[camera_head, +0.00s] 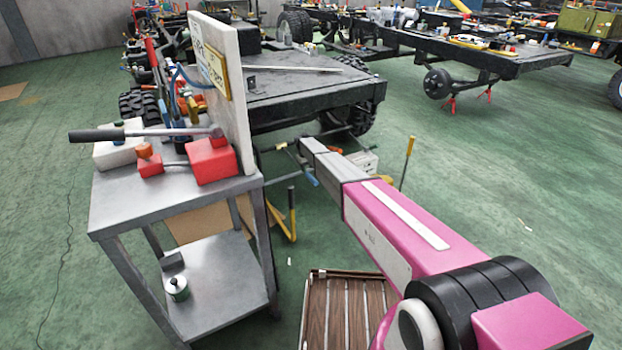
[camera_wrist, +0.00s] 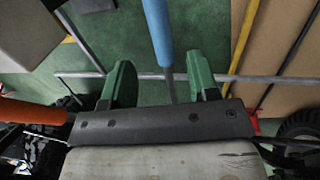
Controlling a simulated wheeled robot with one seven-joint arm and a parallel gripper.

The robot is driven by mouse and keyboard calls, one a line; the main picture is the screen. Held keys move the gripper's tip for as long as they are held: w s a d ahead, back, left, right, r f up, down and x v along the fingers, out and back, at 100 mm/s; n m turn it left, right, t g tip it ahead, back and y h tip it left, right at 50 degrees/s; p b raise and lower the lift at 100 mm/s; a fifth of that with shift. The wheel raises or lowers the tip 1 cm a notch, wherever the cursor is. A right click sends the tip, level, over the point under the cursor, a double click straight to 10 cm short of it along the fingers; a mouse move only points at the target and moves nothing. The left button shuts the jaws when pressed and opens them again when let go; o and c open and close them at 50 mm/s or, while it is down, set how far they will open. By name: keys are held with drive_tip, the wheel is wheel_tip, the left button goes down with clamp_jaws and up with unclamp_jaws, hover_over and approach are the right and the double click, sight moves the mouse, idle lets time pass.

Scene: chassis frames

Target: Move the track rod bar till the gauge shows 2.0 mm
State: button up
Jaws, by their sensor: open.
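In the wrist view my gripper (camera_wrist: 159,62) is open, with its two green fingers apart. A blue handle (camera_wrist: 158,28) on a thin grey shaft comes down between the fingers, with space on both sides. A long thin grey bar (camera_wrist: 262,79) runs crosswise behind the fingers; it may be the track rod bar. The blue handle also shows in the head view (camera_head: 311,179), left of my arm's far end. My arm hides the gripper in the head view. I cannot make out a gauge or any reading.
An orange handle (camera_wrist: 30,110) is at the wrist view's left. In the head view, a metal cart (camera_head: 130,205) with tools stands left of my arm. A dark chassis (camera_head: 300,85) stands beyond, and a yellow lever (camera_head: 408,160) stands right. Green floor is open at right.

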sight(311, 177)
drive_tip(key=f, duration=0.5)
drive_tip(key=d+f, duration=0.1)
drive_tip(key=f, duration=0.1)
drive_tip(key=shift+w+d+f, duration=0.1)
drive_tip(key=shift+w+f, duration=0.1)
drive_tip(key=shift+w, duration=0.2)
clamp_jaws()
wheel_tip(311, 177, down, 17)
drive_tip(key=w+a+t+y, duration=0.1)
drive_tip(key=w+t+y, duration=0.1)
drive_tip(key=t, duration=0.2)
drive_tip(key=shift+w+a+r+y, duration=0.2)
drive_tip(key=shift+w+a+y, duration=0.1)
drive_tip(key=shift+a, duration=0.05)
unclamp_jaws()
drive_tip(key=shift+s, duration=0.1)
